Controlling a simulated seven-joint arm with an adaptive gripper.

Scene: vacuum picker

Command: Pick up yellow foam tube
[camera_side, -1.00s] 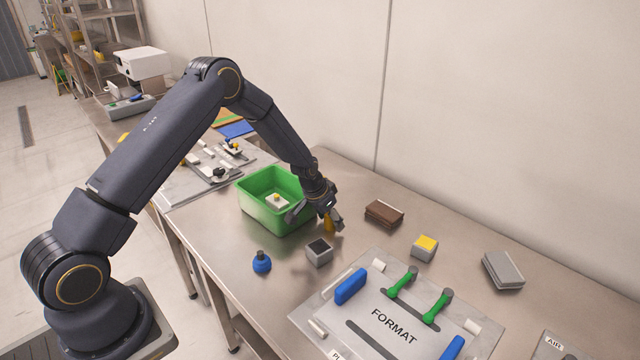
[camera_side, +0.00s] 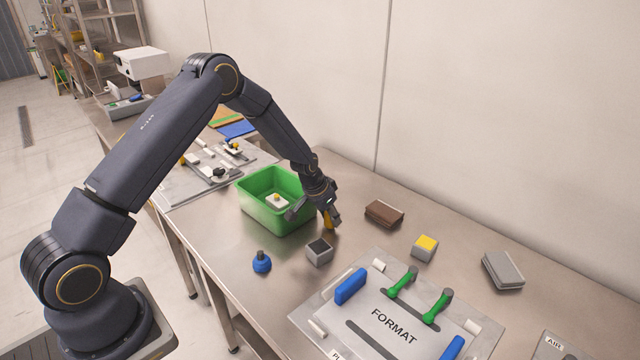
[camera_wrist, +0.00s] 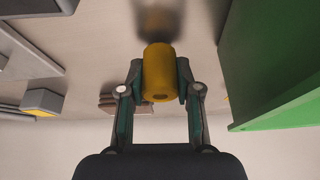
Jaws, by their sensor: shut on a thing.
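The yellow foam tube (camera_wrist: 159,70) is between the two fingers of my gripper (camera_wrist: 160,82) in the wrist view, with its hollow end towards the camera. The fingers are shut on its sides. In the side view the tube (camera_side: 328,220) shows as a small yellow patch, partly hidden by my gripper (camera_side: 325,215). It is just right of the green bin. A shadow lies beyond the tube in the wrist view; I cannot tell exactly how high it is off the table.
The green bin (camera_side: 250,214) with a white and yellow piece inside stands close on the left. A grey block (camera_side: 319,256), a blue knob (camera_side: 261,263), a brown stack (camera_side: 384,214) and a yellow-topped block (camera_side: 424,248) stand around. The FORMAT plate (camera_side: 375,345) lies in front.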

